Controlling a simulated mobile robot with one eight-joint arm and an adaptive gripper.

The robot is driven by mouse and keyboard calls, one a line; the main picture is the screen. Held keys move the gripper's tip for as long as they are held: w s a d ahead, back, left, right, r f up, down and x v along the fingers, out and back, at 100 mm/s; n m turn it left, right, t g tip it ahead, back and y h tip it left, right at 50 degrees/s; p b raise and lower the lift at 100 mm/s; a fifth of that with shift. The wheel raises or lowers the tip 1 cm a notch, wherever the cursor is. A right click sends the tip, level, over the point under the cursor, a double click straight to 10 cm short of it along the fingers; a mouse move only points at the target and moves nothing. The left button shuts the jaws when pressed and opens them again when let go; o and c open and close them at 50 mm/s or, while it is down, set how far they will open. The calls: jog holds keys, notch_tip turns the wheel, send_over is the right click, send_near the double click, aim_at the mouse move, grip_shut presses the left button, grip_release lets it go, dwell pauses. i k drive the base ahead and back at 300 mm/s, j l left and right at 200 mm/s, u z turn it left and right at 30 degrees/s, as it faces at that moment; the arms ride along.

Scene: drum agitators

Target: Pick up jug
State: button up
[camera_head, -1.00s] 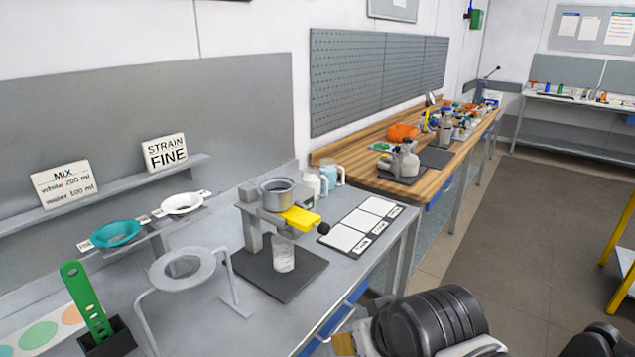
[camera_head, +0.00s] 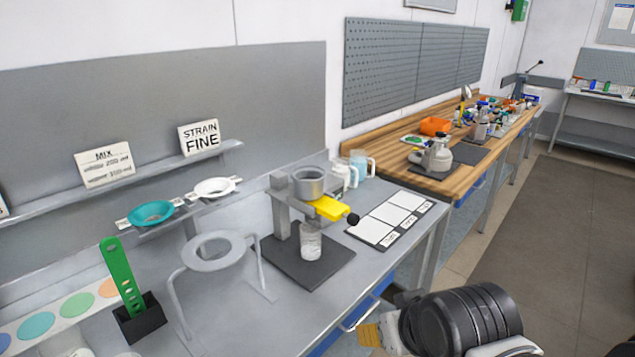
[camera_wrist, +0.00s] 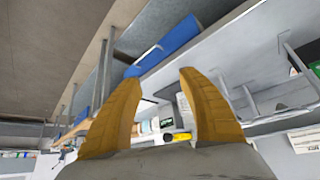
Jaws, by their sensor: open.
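Two jugs stand side by side on the grey bench behind the metal stand in the head view: a white jug (camera_head: 346,174) and a light-blue jug with a white handle (camera_head: 361,165). The stand partly hides the white one. My gripper (camera_wrist: 158,72) is open and empty in the wrist view, its two yellow fingers spread apart. In the head view my gripper (camera_head: 372,336) is low, beyond the bench's front edge and well away from the jugs. I cannot tell the jugs clearly in the wrist view.
The stand (camera_head: 283,215) holds a metal pot (camera_head: 308,182) and a yellow lever (camera_head: 327,208) above a clear cup (camera_head: 311,241). A ring stand (camera_head: 212,249) and a green strip in a black holder (camera_head: 121,278) stand left. A white-panelled mat (camera_head: 388,217) lies right of the stand.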

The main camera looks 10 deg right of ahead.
aim_at(360, 157)
jog(key=i+l+u, duration=0.5)
jog(key=l, duration=0.2)
jog(key=i+l+u, duration=0.25)
jog(key=l, duration=0.15)
jog(key=i+l+u, duration=0.25)
jog(key=l, duration=0.2)
jog(key=l+u, duration=0.3)
jog(key=l, duration=0.15)
jog(key=i+l+u, duration=0.1)
jog(key=l+u, duration=0.15)
jog(key=l, duration=0.25)
jog(key=l+u, duration=0.25)
jog(key=l, duration=0.3)
